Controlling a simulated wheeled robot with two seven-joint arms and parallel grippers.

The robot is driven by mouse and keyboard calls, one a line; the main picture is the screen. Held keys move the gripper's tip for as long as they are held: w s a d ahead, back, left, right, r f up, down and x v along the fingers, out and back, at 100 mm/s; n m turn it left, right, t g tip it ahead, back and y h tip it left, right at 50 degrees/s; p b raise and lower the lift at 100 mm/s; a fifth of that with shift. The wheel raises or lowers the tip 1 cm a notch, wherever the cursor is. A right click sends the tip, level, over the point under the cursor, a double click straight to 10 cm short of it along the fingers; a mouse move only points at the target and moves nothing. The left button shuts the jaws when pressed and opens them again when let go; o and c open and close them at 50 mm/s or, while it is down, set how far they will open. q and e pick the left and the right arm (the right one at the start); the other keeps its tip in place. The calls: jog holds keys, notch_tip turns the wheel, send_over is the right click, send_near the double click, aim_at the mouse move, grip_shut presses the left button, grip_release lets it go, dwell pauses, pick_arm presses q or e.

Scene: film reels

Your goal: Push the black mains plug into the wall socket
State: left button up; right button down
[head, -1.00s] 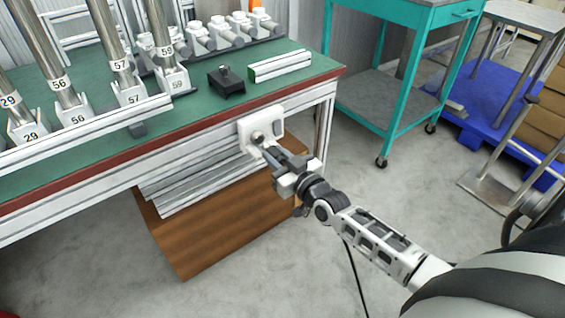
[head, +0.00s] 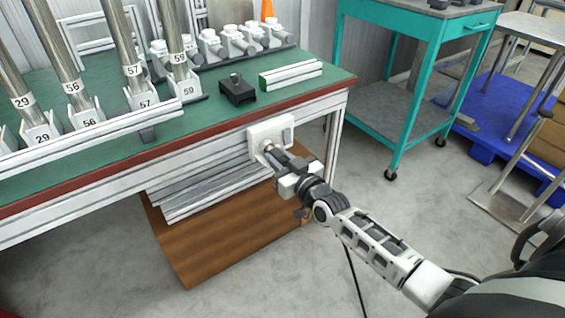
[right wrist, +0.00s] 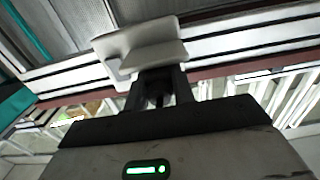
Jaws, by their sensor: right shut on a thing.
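The white wall socket (head: 284,131) is fixed to the front side of the workbench, just under its edge. It also shows in the right wrist view (right wrist: 125,48). My right gripper (head: 271,152) is right in front of the socket face, its fingers pointing at it. It is shut on the black plug (right wrist: 156,90), a dark shape between the fingers in the right wrist view. The fingers mostly hide the plug, and I cannot tell how deep it sits in the socket. A black cable (head: 355,275) hangs below my right arm. My left gripper is not in view.
The green-topped workbench (head: 200,118) carries numbered metal tubes in holders, a black block (head: 238,91) and a white-and-green bar (head: 291,75). A brown wooden box (head: 230,240) stands under it. A teal trolley (head: 390,100) stands to the right. The grey floor in front is open.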

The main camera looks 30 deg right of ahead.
jog(key=shift+w, duration=0.45)
jog(key=c, duration=1.1)
grip_release()
jog(key=shift+w, duration=0.1)
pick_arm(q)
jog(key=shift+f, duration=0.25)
pick_arm(e)
jog(key=shift+s, duration=0.6)
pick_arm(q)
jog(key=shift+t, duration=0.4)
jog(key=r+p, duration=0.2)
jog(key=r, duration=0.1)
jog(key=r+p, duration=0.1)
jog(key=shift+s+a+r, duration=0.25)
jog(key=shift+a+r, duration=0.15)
pick_arm(e)
jog(key=s+d, duration=0.1)
jog(key=s, duration=1.3)
jog(key=shift+s, duration=0.4)
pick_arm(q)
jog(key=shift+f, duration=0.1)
pick_arm(e)
jog(key=shift+d, duration=0.1)
